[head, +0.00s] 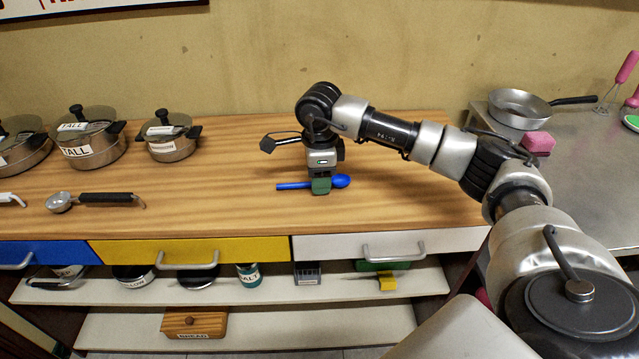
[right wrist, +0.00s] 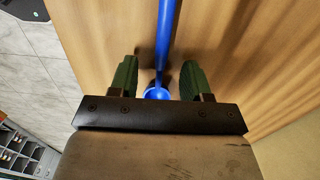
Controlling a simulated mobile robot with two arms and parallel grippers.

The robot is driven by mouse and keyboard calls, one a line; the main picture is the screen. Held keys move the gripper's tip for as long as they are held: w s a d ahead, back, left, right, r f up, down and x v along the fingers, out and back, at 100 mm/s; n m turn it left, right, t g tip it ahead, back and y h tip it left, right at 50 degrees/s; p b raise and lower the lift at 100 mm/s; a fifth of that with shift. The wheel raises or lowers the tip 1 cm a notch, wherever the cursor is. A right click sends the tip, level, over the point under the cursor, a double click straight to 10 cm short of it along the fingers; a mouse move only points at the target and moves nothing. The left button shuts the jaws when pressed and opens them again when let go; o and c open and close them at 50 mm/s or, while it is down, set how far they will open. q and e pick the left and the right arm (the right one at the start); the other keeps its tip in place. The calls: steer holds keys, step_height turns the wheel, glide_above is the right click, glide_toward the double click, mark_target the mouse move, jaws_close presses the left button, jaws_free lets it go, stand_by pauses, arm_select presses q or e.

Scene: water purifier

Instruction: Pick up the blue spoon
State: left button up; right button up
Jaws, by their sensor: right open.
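The blue spoon (head: 297,185) lies on the wooden counter, its handle pointing left and its bowl to the right in the head view. My right gripper (head: 321,186) is over the spoon, pointing down, and hides part of it near the bowl. In the right wrist view the open green fingers of the gripper (right wrist: 160,80) stand on either side of the spoon (right wrist: 163,45), with gaps on both sides. The bowl is partly hidden by the gripper's body there. My left gripper is not in view.
The wooden counter (head: 230,205) is clear around the spoon. Lidded pots (head: 168,137) and a ladle (head: 95,198) sit to the left. A pan (head: 520,108) and a pink sponge (head: 538,144) are on the metal surface at right. Drawers (head: 190,251) line the front.

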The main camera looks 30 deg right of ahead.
steer(key=shift+f, duration=0.25)
jaws_close()
steer(key=shift+r, duration=0.1)
